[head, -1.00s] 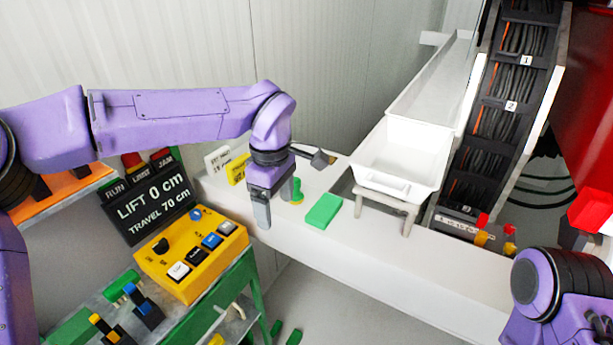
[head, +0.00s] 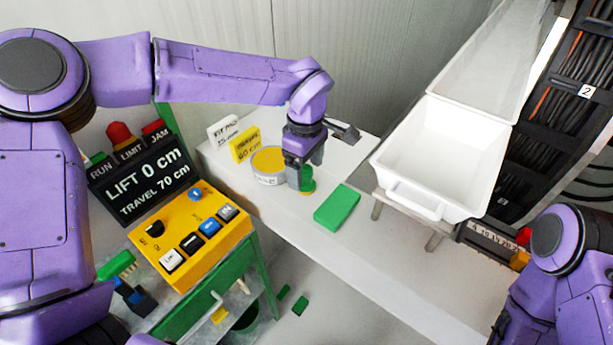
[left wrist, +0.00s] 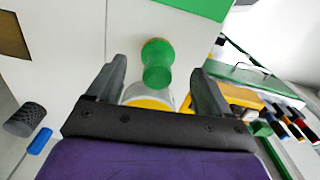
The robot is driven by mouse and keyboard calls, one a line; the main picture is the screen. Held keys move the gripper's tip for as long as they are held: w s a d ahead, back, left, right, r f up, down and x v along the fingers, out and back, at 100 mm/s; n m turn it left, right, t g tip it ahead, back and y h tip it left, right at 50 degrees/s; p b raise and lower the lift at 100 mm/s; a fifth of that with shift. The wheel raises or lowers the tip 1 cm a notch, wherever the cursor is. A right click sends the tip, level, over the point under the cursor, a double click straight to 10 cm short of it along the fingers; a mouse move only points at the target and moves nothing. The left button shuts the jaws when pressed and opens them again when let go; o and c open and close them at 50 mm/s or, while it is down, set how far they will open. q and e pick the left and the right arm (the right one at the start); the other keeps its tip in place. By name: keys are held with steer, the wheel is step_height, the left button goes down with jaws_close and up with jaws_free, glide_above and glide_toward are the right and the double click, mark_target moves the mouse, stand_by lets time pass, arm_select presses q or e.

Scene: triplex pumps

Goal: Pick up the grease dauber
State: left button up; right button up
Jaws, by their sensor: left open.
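The grease dauber, which I take to be the small green waisted piece (head: 307,179), stands on the white bench beside the tin of yellow grease (head: 268,163). My left gripper (head: 300,184) is open just above and in front of the dauber, hiding part of it. In the left wrist view the dauber (left wrist: 157,62) shows beyond and between the two open fingers (left wrist: 155,85), with no visible grip on it. Part of the tin (left wrist: 150,102) shows below it there. My right arm is at the lower right in the head view, its gripper out of sight.
A green block (head: 337,208) lies on the bench right of the dauber. A white tray (head: 432,160) stands further right. Yellow (head: 245,145) and white (head: 224,128) signs stand behind the tin. A yellow button box (head: 190,240) is at the left front.

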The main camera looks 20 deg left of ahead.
mark_target(306, 179)
arm_select(q)
steer(key=f, duration=0.1)
steer(key=f+p, duration=0.1)
steer(key=f, duration=0.2)
steer(key=shift+w+a+f, duration=0.1)
steer(key=shift+w+f, duration=0.05)
steer(key=shift+w, duration=0.15)
steer(key=shift+s+f, duration=0.1)
steer(key=shift+s, duration=0.15)
steer(key=shift+c, duration=0.9)
steer(key=c, duration=1)
steer(key=shift+c, duration=0.2)
